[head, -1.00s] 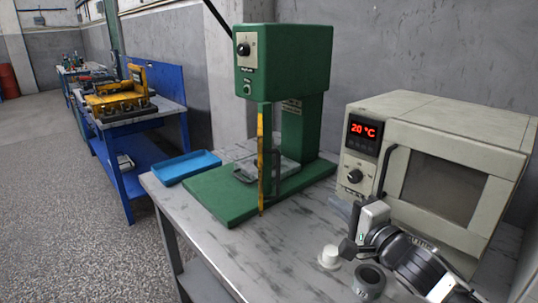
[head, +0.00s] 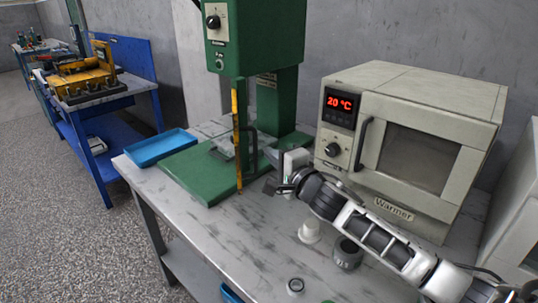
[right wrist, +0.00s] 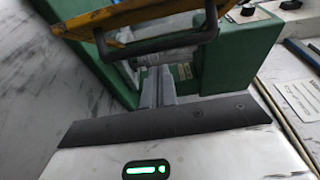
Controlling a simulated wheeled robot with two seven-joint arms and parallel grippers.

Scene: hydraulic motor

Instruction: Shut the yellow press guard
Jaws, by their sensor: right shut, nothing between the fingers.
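The green press (head: 255,35) stands on the workbench. Its yellow guard (head: 238,135) shows nearly edge-on in the head view as a narrow upright strip at the press front, swung out. A black handle (head: 253,150) sits on it. In the right wrist view the guard (right wrist: 105,22) crosses the top, with its dark handle (right wrist: 155,46) below it. My right gripper (head: 271,186) is shut and empty, just right of the guard in the head view. Its closed fingers (right wrist: 160,85) point at the handle area; I cannot tell whether they touch it. My left gripper is out of view.
A beige warmer (head: 410,140) reading 20 °C stands right of the press, close to my right arm. A blue tray (head: 161,148) lies left of the press. A white part (head: 309,231) and a grey ring (head: 347,253) stand near my forearm.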

